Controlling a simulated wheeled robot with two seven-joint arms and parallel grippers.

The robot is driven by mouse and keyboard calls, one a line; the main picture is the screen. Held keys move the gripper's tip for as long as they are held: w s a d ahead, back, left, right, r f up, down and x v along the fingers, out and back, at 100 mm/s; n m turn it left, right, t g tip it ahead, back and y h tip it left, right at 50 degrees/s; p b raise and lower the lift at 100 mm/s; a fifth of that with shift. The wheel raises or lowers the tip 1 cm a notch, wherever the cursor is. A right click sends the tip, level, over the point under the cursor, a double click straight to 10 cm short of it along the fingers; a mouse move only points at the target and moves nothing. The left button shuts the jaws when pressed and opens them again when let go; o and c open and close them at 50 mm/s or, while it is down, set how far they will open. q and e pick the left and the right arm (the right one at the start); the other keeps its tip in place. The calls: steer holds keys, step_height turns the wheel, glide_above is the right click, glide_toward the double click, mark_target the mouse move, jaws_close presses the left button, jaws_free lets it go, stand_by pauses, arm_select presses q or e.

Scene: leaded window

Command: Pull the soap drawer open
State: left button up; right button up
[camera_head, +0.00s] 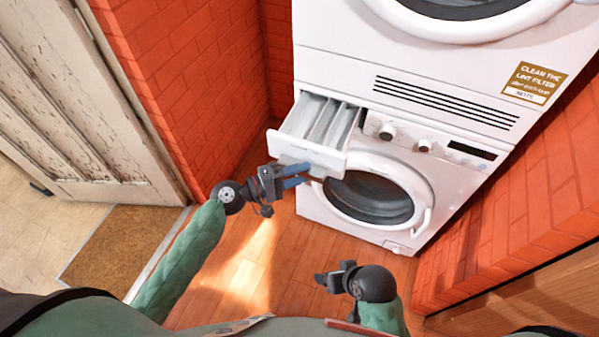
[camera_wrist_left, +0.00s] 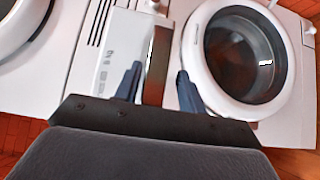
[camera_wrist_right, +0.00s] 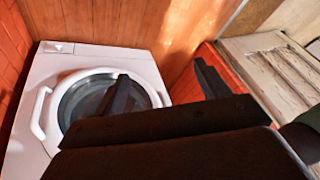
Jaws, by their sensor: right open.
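The soap drawer (camera_head: 308,148) is a white tray with compartments. It stands pulled out from the upper left of the white washing machine (camera_head: 440,180). My left gripper (camera_head: 308,174) is at the lower part of the drawer's front, its blue fingers pointing right. In the left wrist view, the fingers of the left gripper (camera_wrist_left: 160,85) are part-way apart, with a reddish-brown strip (camera_wrist_left: 158,60) along the drawer front between them. I cannot tell whether they grip it. My right gripper (camera_head: 325,279) is open and empty, low in front of the machine; its spread fingers (camera_wrist_right: 163,85) show in the right wrist view.
The round washer door (camera_head: 375,197) is shut, right below the drawer. A white dryer (camera_head: 420,75) is stacked above. Brick walls (camera_head: 200,85) flank the machines. A weathered door (camera_head: 75,95) and brown mat (camera_head: 120,245) are at left. The wooden floor before the machine is clear.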

arm_select(q)
steer(key=shift+s+a+r, duration=0.1)
steer(key=b+v, duration=0.2)
steer(key=v, duration=0.5)
steer(key=shift+a, duration=0.25)
arm_select(e)
step_height(320, 180, down, 9)
steer(key=w+a+t, duration=0.1)
steer(key=shift+w, duration=0.2)
arm_select(q)
steer(key=shift+s, duration=0.1)
arm_select(e)
steer(key=shift+a+f, duration=0.1)
